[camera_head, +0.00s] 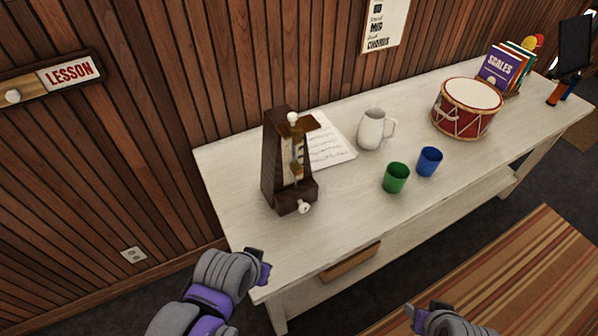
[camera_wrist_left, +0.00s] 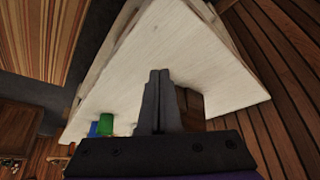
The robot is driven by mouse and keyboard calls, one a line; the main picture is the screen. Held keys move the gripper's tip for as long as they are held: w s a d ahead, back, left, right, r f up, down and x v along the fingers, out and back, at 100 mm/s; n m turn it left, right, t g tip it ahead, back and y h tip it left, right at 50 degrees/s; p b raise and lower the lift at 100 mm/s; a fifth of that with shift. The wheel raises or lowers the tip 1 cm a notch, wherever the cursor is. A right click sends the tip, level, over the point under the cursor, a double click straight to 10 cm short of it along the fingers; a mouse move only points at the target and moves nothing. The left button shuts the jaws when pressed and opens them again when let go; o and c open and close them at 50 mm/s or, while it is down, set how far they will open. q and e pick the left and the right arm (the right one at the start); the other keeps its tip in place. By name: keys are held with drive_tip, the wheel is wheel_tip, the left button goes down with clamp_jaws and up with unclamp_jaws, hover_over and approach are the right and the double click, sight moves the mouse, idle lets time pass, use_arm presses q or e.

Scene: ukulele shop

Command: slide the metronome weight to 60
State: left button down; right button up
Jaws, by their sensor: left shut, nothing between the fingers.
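The dark wooden metronome (camera_head: 277,167) stands upright near the left end of the white table. A pale scale and rod area shows on its front, with a white knob near the top and another low on its side. These details are small, and I cannot tell which part is the weight or read its number. My left gripper (camera_head: 262,264) is shut and empty off the table's front left corner, below and apart from the metronome. In the left wrist view its fingers (camera_wrist_left: 160,85) are together, partly hiding the brown metronome (camera_wrist_left: 190,108). My right gripper (camera_head: 413,311) is at the bottom edge; its jaw state is unclear.
On the table (camera_head: 237,243), sheet music (camera_head: 335,148) lies right of the metronome. Further right are a white pitcher (camera_head: 370,130), green cup (camera_head: 395,178), blue cup (camera_head: 429,161), red drum (camera_head: 465,116) and books (camera_head: 497,70). The front left tabletop is clear.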

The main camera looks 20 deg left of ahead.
use_arm(q)
drive_tip(key=c, duration=1.2)
unclamp_jaws()
drive_tip(key=shift+f, duration=0.15)
drive_tip(key=shift+c, duration=0.2)
drive_tip(key=o, duration=0.6)
drive_tip(key=w+m+y+b, duration=0.1)
drive_tip(key=m, duration=0.1)
drive_tip(key=w+a+f+m+y+b, duration=0.1)
drive_tip(key=m, duration=0.2)
drive_tip(key=w+a+f+m+y+b, duration=0.1)
drive_tip(key=m, duration=0.1)
drive_tip(key=shift+w+f+m+g, duration=0.1)
drive_tip(key=shift+m+g, duration=0.3)
drive_tip(key=shift+o, duration=0.2)
drive_tip(key=m+t+y+b, duration=0.75)
drive_tip(key=m+y, duration=0.25)
drive_tip(key=m, duration=0.9)
approach(300, 173)
drive_tip(key=shift+t, duration=0.25)
drive_tip(key=p+x, duration=0.1)
drive_tip(key=x, duration=0.9)
drive_tip(key=shift+w+a+f, duration=0.1)
drive_tip(key=shift+w+a, duration=0.1)
drive_tip(key=shift+a, duration=0.15)
